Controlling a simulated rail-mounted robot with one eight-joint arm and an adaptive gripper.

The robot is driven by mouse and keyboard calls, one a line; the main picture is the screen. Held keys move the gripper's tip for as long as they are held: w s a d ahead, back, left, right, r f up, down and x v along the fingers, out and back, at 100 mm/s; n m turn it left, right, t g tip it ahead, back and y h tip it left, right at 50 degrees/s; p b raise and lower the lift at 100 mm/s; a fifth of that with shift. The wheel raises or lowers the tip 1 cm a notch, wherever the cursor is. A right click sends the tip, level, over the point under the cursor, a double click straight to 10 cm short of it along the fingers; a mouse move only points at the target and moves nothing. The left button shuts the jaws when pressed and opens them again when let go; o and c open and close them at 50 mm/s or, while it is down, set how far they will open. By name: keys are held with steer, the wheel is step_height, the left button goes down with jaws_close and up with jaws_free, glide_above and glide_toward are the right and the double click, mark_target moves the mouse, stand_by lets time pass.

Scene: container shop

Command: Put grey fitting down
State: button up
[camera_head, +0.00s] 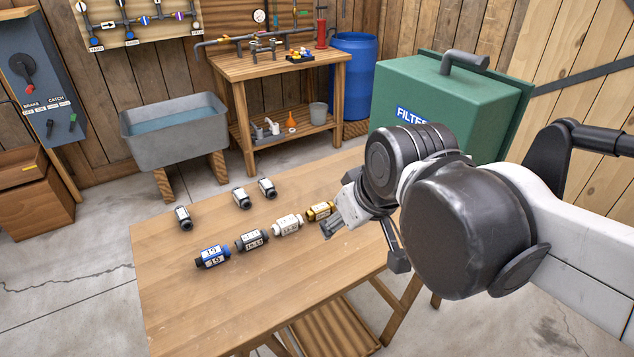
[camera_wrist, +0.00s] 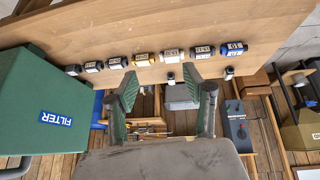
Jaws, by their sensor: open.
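Several fittings form a row on the wooden table (camera_head: 190,310): blue (camera_head: 212,256), grey with a white label (camera_head: 252,240), white (camera_head: 287,224) and gold (camera_head: 320,211). The wrist view shows the grey one (camera_wrist: 203,50) and, beyond the gold one, three darker labelled fittings (camera_wrist: 117,63) that my arm hides in the head view. Three small grey-and-white fittings (camera_head: 241,198) stand apart at the table's back. Which one the task means, I cannot tell. My gripper (camera_head: 332,226) is near the gold fitting; in the wrist view its fingers (camera_wrist: 162,74) are spread with nothing between them.
A green filter box (camera_head: 440,105) stands at the right, close behind my arm. A grey sink (camera_head: 175,130), a workbench (camera_head: 280,66) and a blue barrel (camera_head: 354,75) are beyond the table. The table's front left is clear.

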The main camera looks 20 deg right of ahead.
steer(key=shift+s+d+f+m+t+h, duration=0.1)
steer(key=shift+s+d+f+m+t, duration=0.1)
steer(key=shift+s+m, duration=0.25)
steer(key=shift+s+d+f+m+t+h, duration=0.15)
steer(key=shift+s+d+m, duration=0.1)
steer(key=shift+s+m, duration=0.2)
steer(key=shift+s+d+f+m+t+h, duration=0.1)
steer(key=shift+s+d+f+m+t, duration=0.1)
steer(key=shift+s+m, duration=0.25)
stand_by(0.4)
